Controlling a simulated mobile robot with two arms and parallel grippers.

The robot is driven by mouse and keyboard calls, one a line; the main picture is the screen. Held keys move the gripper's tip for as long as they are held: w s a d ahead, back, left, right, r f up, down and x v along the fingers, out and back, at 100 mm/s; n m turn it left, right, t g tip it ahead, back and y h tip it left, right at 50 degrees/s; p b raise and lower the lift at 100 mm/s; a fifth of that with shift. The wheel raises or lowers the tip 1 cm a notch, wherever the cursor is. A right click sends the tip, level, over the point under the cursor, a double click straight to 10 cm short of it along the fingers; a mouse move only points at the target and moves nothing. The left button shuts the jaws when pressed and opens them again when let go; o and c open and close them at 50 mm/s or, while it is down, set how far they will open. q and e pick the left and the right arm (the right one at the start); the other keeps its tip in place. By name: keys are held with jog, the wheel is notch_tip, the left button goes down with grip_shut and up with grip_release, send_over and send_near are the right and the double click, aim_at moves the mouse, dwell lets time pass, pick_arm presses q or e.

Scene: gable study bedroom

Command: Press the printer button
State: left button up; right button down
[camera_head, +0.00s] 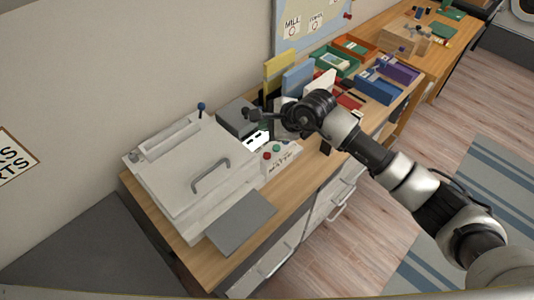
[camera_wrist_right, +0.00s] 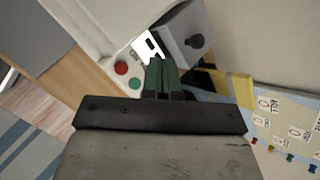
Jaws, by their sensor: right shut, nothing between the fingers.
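The printer (camera_head: 185,195) is a white boxy machine with a grey handle, on the wooden counter at centre left. Its small white panel (camera_head: 284,157) carries a red button (camera_head: 267,155) and a green button (camera_head: 277,149). In the wrist view the red button (camera_wrist_right: 121,68) and green button (camera_wrist_right: 134,83) lie left of my fingertips. My right gripper (camera_head: 262,117) is shut and empty, its green fingers (camera_wrist_right: 162,75) together, above the counter behind the panel. It appears apart from both buttons. My left gripper is not in view.
A grey box (camera_head: 237,118) with a dark knob stands behind the panel. A grey plate (camera_head: 241,222) lies in front of the printer. Upright yellow (camera_head: 283,70) and blue (camera_head: 297,80) files and coloured trays (camera_head: 378,85) stand farther right.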

jog(key=shift+f, duration=0.1)
jog(key=b, duration=0.5)
send_over(267, 157)
notch_tip(267, 157, down, 8)
jog(key=shift+r, duration=0.15)
jog(key=shift+w+f, duration=0.1)
jog(key=shift+f, duration=0.4)
dwell(1.2)
jog(key=shift+f+b, duration=0.4)
jog(key=shift+b, duration=0.3)
jog(key=shift+f+b, duration=0.4)
jog(key=shift+b, duration=0.1)
dwell(0.3)
jog(key=shift+r, duration=0.1)
jog(key=shift+r+p, duration=0.4)
jog(key=shift+r, duration=0.35)
